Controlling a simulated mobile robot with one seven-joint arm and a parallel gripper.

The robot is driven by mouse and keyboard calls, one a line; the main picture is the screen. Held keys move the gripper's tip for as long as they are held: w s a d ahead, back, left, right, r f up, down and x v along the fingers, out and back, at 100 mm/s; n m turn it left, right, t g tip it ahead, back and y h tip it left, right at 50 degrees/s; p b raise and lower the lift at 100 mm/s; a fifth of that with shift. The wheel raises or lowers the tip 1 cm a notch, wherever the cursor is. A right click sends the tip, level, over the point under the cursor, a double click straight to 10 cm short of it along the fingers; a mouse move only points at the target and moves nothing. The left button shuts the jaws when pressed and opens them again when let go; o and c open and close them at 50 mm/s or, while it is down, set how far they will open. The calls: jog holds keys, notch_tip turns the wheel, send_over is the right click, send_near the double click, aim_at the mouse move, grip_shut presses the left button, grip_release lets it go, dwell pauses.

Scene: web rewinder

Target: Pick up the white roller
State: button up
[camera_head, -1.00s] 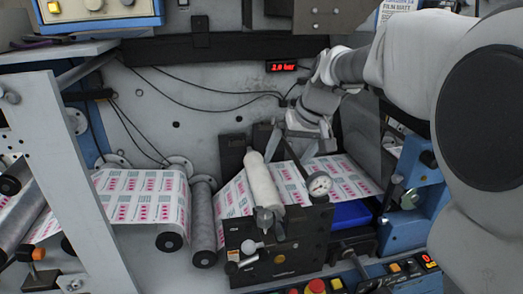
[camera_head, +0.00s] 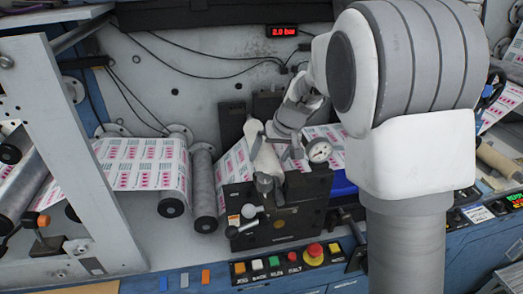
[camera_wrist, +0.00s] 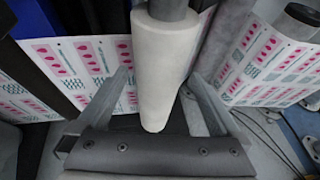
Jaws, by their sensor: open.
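The white roller (camera_head: 264,160) sits in the dark roller stand (camera_head: 302,192), leaning away, with its upper part partly covered by my gripper (camera_head: 272,142). In the wrist view the white roller (camera_wrist: 166,62) is a pale cylinder on a grey shaft. My gripper (camera_wrist: 158,88) is open, with one finger on each side of the roller and visible gaps between fingers and roller near its end. Whether the fingers touch it farther along cannot be told.
A round gauge (camera_head: 319,150) stands just right of the roller. A grey roller (camera_head: 203,185) and the printed web (camera_head: 140,170) lie to the left. A control panel with buttons (camera_head: 290,262) runs along the front. A pale frame post (camera_head: 80,170) stands at far left.

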jog(key=shift+x, duration=1.45)
grip_shut()
jog(key=shift+w+r, duration=0.15)
